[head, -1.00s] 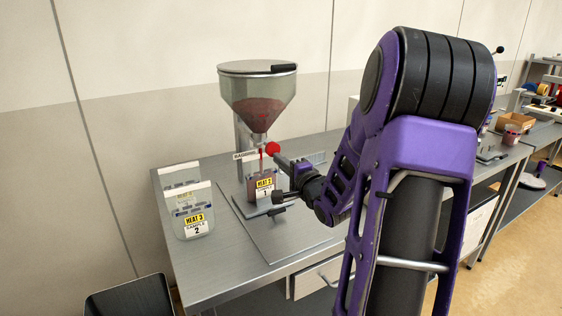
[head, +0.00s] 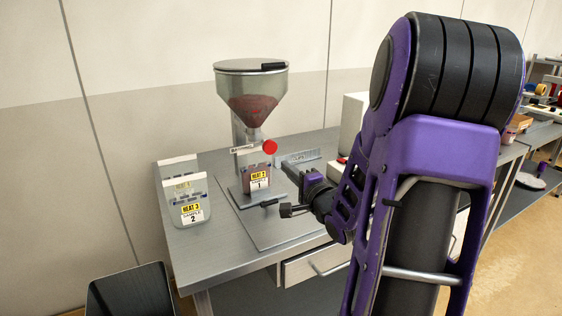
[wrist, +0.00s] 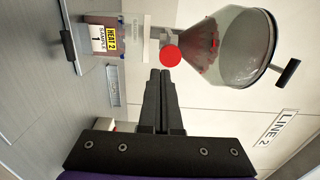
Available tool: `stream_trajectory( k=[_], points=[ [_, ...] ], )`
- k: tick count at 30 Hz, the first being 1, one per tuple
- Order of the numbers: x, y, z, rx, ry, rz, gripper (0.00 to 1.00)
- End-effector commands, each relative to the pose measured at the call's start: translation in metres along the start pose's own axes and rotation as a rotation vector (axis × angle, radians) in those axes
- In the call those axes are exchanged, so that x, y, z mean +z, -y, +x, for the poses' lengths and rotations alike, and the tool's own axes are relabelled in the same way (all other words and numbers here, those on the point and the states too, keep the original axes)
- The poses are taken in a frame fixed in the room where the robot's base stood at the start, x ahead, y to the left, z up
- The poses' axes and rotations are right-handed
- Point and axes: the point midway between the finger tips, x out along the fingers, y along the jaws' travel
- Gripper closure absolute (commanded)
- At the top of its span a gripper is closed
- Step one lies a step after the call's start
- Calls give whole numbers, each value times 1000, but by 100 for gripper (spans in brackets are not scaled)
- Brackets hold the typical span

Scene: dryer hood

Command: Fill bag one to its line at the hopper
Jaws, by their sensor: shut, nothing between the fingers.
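The hopper (head: 250,82), a clear cone with reddish material inside, stands at the back of the steel table; it also shows in the wrist view (wrist: 240,50). Its red knob (head: 270,147) is at the outlet, and in the wrist view the knob (wrist: 170,56) is just beyond my fingertips. Bag one (head: 255,177), labelled HEAT 2, sample 1, stands upright below the outlet with reddish-brown contents; the wrist view shows it too (wrist: 128,24). Its fill line is too small to tell. My gripper (head: 287,167) is shut and empty, right of the bag and apart from the knob; its fingers show in the wrist view (wrist: 160,74).
Bag two (head: 190,210), labelled HEAT 3, stands at the left of the table with another clear bag (head: 178,165) behind it. A dark bin (head: 130,290) stands on the floor at front left.

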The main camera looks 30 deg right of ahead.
Motion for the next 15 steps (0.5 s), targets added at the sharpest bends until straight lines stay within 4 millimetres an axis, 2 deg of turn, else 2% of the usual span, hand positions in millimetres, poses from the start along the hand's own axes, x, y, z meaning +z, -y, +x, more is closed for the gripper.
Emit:
stream_trajectory(
  k=[1,6,15],
  points=[
    [-2,0,-11,2,-4,-1,100],
    [-2,0,-33,1,-4,-1,100],
    [0,0,-42,1,-1,0,100]
  ],
)
